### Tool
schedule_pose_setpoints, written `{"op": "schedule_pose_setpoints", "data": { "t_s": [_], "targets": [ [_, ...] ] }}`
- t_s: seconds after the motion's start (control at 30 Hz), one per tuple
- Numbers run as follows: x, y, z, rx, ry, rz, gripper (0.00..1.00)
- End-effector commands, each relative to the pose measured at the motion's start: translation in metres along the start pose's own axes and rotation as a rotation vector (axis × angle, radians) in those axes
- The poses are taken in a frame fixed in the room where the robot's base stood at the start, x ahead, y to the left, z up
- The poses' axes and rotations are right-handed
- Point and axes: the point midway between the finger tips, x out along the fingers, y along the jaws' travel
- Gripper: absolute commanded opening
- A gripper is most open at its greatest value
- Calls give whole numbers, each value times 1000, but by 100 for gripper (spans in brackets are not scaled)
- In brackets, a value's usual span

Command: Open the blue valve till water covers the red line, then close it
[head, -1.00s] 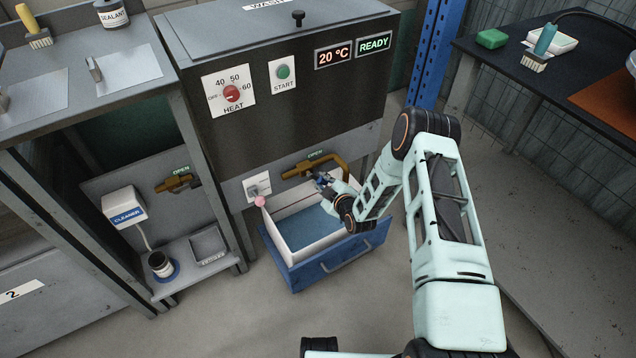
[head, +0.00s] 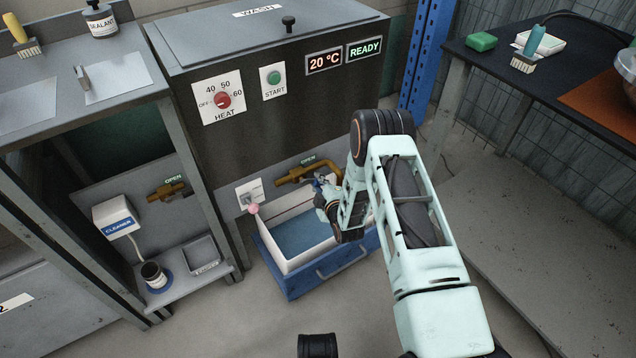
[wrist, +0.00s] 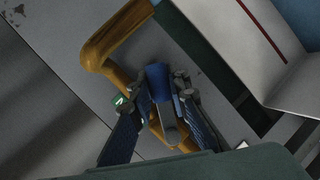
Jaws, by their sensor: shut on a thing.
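My gripper (wrist: 165,112) is shut on the blue valve handle (wrist: 158,78), with a finger on each side of it. The handle sits on a brass pipe (wrist: 115,40) under the wash machine, which also shows in the head view (head: 292,178). Below it is the white-walled basin (head: 285,262) in a blue drawer (head: 330,268). Bluish water (head: 303,236) shows in the basin. The red line (wrist: 262,30) is visible on the white inner wall in the wrist view, with the part near the line bare. In the head view my wrist hides the basin's right part.
The wash machine (head: 250,130) has a red heat knob (head: 223,100) and reads 20 °C and READY. Another brass valve (head: 170,189) and a cleaner dispenser (head: 115,222) stand further left.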

Motion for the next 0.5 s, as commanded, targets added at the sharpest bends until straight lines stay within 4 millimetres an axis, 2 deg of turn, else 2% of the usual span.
{"op": "schedule_pose_setpoints", "data": {
  "t_s": [0.07, 0.1, 0.27, 0.5],
  "targets": [
    [0, 1, 2, 1, -3, 2, 0],
    [0, 1, 2, 1, -3, 2, 17],
    [0, 1, 1, 1, -2, 1, 34],
    [0, 1, 0, 1, 0, 2, 34]
  ]
}}
